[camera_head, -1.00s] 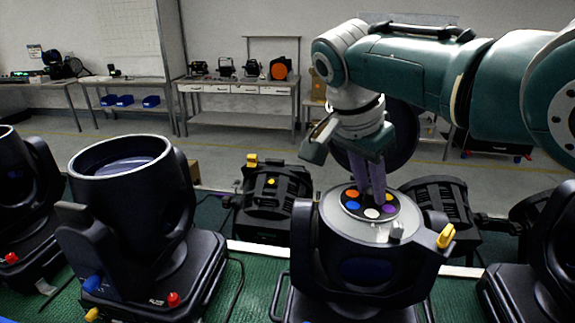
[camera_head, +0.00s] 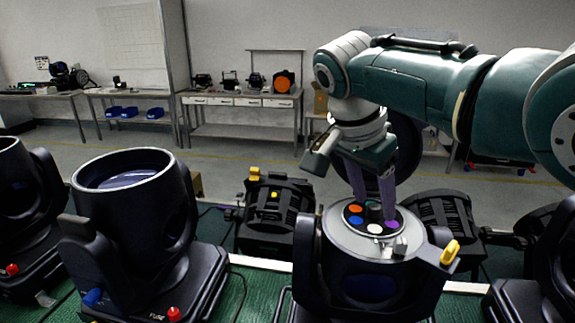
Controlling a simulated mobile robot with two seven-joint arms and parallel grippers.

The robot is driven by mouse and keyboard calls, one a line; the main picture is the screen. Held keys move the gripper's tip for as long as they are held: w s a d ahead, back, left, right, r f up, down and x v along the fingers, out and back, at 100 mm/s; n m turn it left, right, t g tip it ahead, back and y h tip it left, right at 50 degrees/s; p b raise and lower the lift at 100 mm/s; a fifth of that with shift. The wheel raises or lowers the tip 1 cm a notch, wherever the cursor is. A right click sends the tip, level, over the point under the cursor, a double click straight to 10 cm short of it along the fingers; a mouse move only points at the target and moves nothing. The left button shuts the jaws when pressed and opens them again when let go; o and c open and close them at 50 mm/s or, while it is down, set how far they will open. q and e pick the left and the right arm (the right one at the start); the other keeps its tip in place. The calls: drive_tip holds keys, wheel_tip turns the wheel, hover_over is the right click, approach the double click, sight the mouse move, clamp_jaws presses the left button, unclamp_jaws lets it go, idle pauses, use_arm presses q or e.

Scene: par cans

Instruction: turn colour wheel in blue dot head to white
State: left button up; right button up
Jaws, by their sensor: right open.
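The colour wheel (camera_head: 366,230) is a dark disc on the grey round top of a black moving head (camera_head: 330,270) right of centre. It carries orange, blue, white, purple and green spots; the white spot (camera_head: 375,229) is at its front. My right gripper (camera_head: 374,200) points down over the wheel, its two fingers spread and nothing between them. The fingertips are at or just above the disc; I cannot tell if they touch it. They hide part of its back side. No blue dot marking shows clearly on this head. My left gripper is out of view.
A large open-topped black head (camera_head: 125,230) with blue and red knobs stands to the left. More black fixtures (camera_head: 275,215) stand behind. Green matting (camera_head: 255,300) shows between the heads.

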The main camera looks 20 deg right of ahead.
drive_tip(key=b+v, duration=0.1)
drive_tip(key=v, duration=0.8)
drive_tip(key=shift+b, duration=0.35)
drive_tip(key=shift+r, duration=0.15)
